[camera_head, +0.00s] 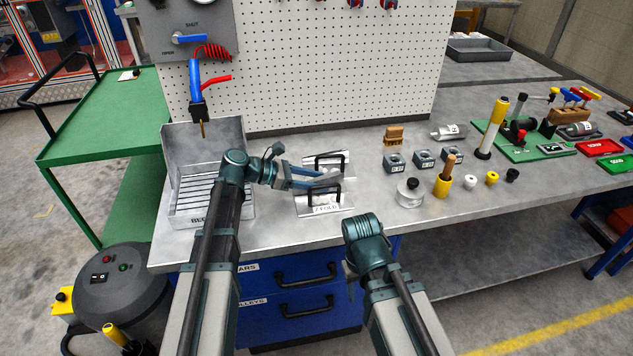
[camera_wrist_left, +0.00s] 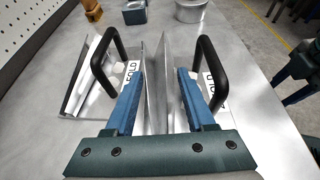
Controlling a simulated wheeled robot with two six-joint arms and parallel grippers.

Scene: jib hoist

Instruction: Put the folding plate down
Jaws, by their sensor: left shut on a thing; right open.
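The folding plate (camera_head: 340,209) is bare metal with two black handles and FOLD lettering. In the head view it is low over or on the bench, right of the slotted metal box; I cannot tell whether it touches the bench. My left gripper (camera_head: 325,180) reaches in from the left between the two handles. In the left wrist view its blue fingers (camera_wrist_left: 160,82) are shut on the plate's upright middle fins (camera_wrist_left: 157,95), with a handle on either side. My right gripper (camera_head: 350,270) hangs in front of the bench edge, empty; its fingers are mostly hidden.
The slotted metal box (camera_head: 205,150) stands left of the plate under a hanging blue tool (camera_head: 196,85). To the right are a round metal piece (camera_head: 409,193), a yellow holder (camera_head: 442,186), and several grey blocks (camera_head: 394,162). The bench front (camera_head: 280,233) is bare.

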